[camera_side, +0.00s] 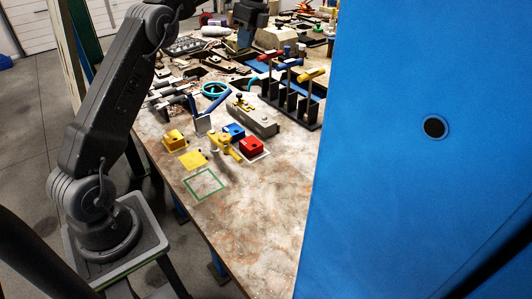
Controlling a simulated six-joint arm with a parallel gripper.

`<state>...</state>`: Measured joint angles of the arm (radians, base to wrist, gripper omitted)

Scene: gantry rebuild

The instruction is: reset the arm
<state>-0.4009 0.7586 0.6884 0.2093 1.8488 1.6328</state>
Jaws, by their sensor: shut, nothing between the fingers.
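My arm (115,110) rises from its base at the left, and its upper part runs out of the top of the picture. My gripper (245,40) shows at the top, dark and small, above the cluttered far part of the table. It is shut and empty, apart from the blocks at the front. A yellow block (173,139), a blue block (234,131) and a red block (251,146) lie on the worn tabletop (245,210). A yellow square (193,159) and a green square outline (204,184) mark the table nearby.
A black rack (291,103) with coloured-handled tools stands behind the blocks. A large blue panel (430,200) closes off the right side. The front of the table is clear.

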